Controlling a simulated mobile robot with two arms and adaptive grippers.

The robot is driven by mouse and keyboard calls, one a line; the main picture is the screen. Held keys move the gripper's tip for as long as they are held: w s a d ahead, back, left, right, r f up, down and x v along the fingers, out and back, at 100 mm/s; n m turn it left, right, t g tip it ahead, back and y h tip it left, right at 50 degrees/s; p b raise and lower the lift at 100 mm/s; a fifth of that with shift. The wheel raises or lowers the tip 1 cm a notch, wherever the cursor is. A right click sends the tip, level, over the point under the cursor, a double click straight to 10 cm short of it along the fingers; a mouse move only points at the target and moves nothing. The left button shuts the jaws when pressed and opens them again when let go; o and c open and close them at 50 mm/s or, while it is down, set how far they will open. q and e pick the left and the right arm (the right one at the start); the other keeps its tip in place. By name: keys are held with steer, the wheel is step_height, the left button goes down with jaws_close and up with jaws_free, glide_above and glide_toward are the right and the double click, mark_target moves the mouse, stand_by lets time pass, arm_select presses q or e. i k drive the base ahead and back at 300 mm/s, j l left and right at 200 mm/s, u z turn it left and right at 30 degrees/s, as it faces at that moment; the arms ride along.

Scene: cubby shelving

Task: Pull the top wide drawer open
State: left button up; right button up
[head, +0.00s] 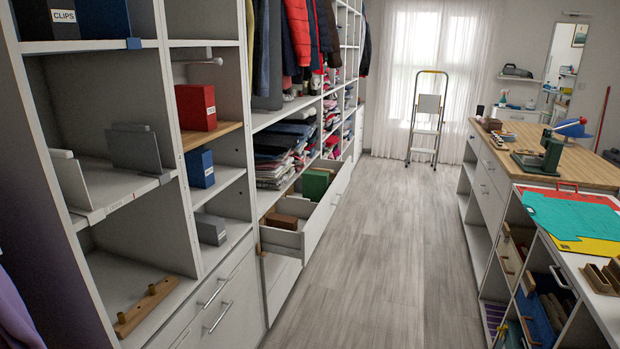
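A wide white drawer (325,212) in the left shelving stands pulled out into the aisle, below the shelf of folded clothes. Brown boxes (281,221) and a green box (316,184) lie inside it. A closed white front (281,287) is below it. Nearer to me, white fronts with bar handles (213,291) are closed, low in the left unit. I cannot tell from this view which front is the top wide drawer. Neither of my grippers is in view.
The grey wood floor (385,240) between the units is clear. A stepladder (427,117) stands at the far window. A wood-topped island (545,146) with drawers and cubbies lines the right side. Open cubbies with a red box (196,106) and a blue box (200,168) are at left.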

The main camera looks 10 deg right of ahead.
mark_target(300, 244)
steer(key=i+l+z, duration=0.35)
steer(key=i, duration=0.6)
steer(key=i+z, duration=0.35)
steer(key=i, duration=0.6)
